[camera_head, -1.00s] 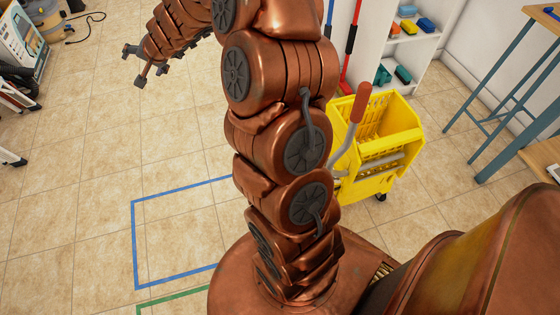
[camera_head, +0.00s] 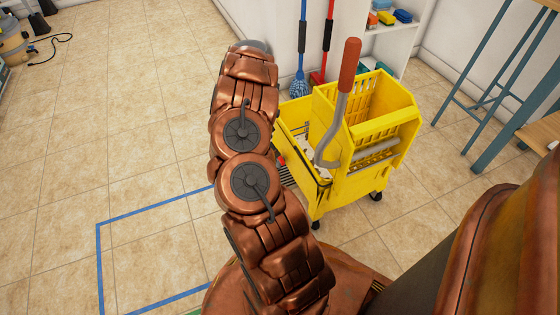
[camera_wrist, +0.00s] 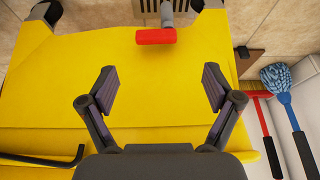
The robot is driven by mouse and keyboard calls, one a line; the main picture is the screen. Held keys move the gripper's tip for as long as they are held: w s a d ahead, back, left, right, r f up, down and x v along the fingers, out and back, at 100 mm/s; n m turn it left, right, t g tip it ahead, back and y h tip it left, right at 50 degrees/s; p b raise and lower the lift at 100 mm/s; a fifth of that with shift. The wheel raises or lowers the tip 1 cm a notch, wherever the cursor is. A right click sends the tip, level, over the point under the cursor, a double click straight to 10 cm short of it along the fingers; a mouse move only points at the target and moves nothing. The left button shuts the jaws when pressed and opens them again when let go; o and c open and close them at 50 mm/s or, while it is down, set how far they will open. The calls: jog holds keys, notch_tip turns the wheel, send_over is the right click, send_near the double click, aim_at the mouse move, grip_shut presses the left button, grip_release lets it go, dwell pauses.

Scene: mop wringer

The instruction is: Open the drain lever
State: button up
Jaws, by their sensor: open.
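The yellow mop bucket with wringer (camera_head: 325,190) stands on the tiled floor beside my arm. In the wrist view its yellow wall (camera_wrist: 60,75) fills most of the picture. A red-handled lever on a grey stem, which looks like the drain lever (camera_wrist: 156,36), sticks out beyond the bucket's edge at top centre. A small red bit of it shows in the head view (camera_head: 281,161), mostly hidden by my arm. My gripper (camera_wrist: 160,82) is open and empty. In the wrist view the lever appears ahead of and between the fingertips, apart from them.
A floor grate (camera_wrist: 150,10) lies by the lever. The wringer handle (camera_head: 347,75) with red grip rises from the bucket. A blue mop (camera_wrist: 277,78) and red broom (camera_wrist: 256,95) stand nearby.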

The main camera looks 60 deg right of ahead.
aim_at(281, 157)
jog(key=b+x, duration=0.1)
jog(key=x, duration=0.1)
jog(key=b+x, duration=0.1)
jog(key=x, duration=0.5)
jog(key=shift+s+f+b, duration=0.15)
jog(key=shift+s+b, duration=0.2)
jog(key=shift+b, duration=0.05)
jog(key=shift+c, duration=0.4)
